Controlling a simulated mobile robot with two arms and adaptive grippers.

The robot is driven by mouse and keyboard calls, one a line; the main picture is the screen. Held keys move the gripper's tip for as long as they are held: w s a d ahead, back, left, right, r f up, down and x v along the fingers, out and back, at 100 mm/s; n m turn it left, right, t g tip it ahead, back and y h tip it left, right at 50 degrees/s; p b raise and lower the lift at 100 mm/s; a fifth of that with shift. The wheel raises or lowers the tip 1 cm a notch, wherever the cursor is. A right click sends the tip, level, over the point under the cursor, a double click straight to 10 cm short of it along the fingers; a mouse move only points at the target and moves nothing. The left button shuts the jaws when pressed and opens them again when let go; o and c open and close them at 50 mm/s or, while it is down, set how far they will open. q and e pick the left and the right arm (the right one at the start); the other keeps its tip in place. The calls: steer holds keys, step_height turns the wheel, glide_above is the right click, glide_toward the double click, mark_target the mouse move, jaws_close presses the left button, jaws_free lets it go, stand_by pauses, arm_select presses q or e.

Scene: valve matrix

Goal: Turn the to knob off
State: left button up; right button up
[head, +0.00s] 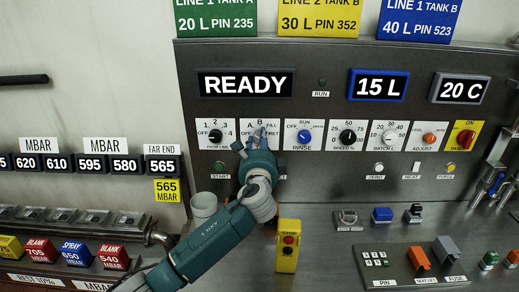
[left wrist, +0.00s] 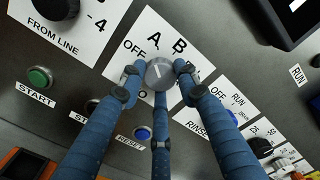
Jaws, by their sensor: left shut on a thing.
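The grey round knob (left wrist: 160,73) sits on a white plate (left wrist: 150,25) marked A, B and OFF. The fingers of my left gripper (left wrist: 158,76) are closed around the knob, one on each side and one below. A pale line on the knob's face is too small to read surely. My right gripper is in neither view.
The FROM LINE knob (head: 215,136) is close on the left and the blue RINSE knob (head: 304,137) close on the right. START (head: 220,167) and other buttons lie below. A yellow stop box (head: 288,246) stands beside my left arm.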

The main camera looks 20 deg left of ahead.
arm_select(q)
steer(key=shift+f+n+b, duration=0.15)
steer(key=shift+n+b, duration=0.9)
steer(key=shift+n, duration=0.5)
steer(key=shift+f+n+b, duration=0.1)
steer(key=shift+n+b, duration=0.9)
steer(key=shift+n, duration=0.55)
steer(key=shift+r, duration=0.1)
steer(key=o, duration=1.1)
steer(key=shift+o, duration=0.2)
steer(key=shift+d+r, duration=0.1)
steer(key=shift+s, duration=0.1)
steer(key=v, duration=1.2)
